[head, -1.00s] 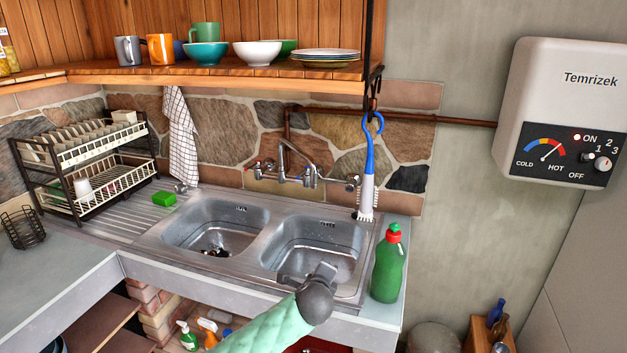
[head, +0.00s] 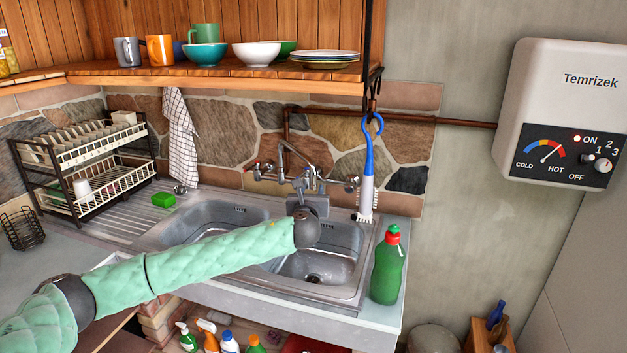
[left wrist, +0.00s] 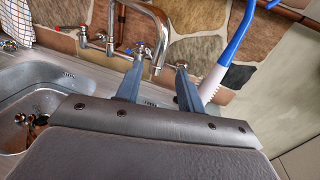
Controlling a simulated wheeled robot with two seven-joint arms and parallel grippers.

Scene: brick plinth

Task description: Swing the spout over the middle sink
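The chrome spout (head: 296,153) arches from the wall tap and its free end hangs to the right, toward the back of the right-hand basin (head: 345,238). The left-hand basin (head: 190,222) lies beside it, partly hidden by my arm. My left gripper (head: 309,184) is over the right-hand basin, just in front of the spout. In the left wrist view the two fingers (left wrist: 161,58) are apart, and the spout (left wrist: 160,22) comes down in the gap between them as seen. I cannot tell whether they touch it. My right gripper is out of view.
A blue-handled brush (head: 369,165) hangs right of the tap. A green bottle (head: 387,268) stands at the sink's right edge. A dish rack (head: 95,155) and green sponge (head: 164,200) are left. A wooden shelf (head: 225,74) with crockery spans above.

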